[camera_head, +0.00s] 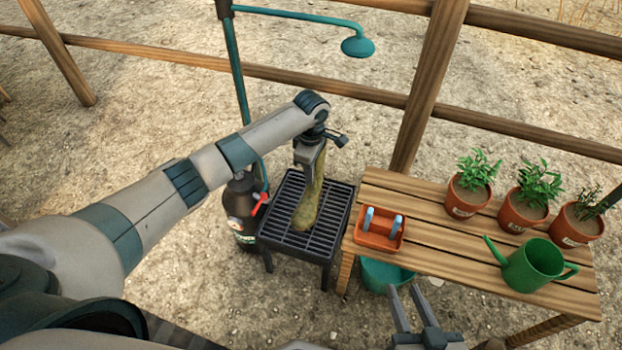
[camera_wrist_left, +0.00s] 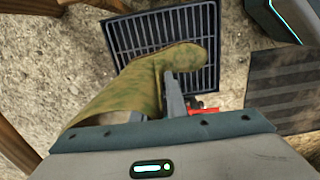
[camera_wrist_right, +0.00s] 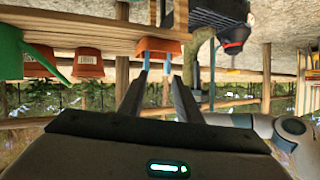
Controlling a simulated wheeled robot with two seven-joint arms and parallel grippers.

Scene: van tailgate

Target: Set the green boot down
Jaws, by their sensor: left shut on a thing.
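The green boot (camera_head: 309,205) is upright over the black grate stand (camera_head: 283,241), its toe toward the front. My left gripper (camera_head: 309,153) is shut on the boot's shaft near the top. In the left wrist view the boot (camera_wrist_left: 130,92) lies across the grate (camera_wrist_left: 150,30), with a gripper finger against its shaft. I cannot tell whether the sole touches the grate. My right gripper (camera_head: 418,310) is open and empty, in front of the wooden bench; its two fingers stand apart in the right wrist view (camera_wrist_right: 158,80).
A wooden bench (camera_head: 440,232) beside the stand holds an orange tray (camera_head: 374,243), a green watering can (camera_head: 535,267) and potted plants (camera_head: 470,186). A shower pole (camera_head: 236,80) and dark canister (camera_head: 243,212) stand left. A teal bucket (camera_head: 382,275) is under the bench.

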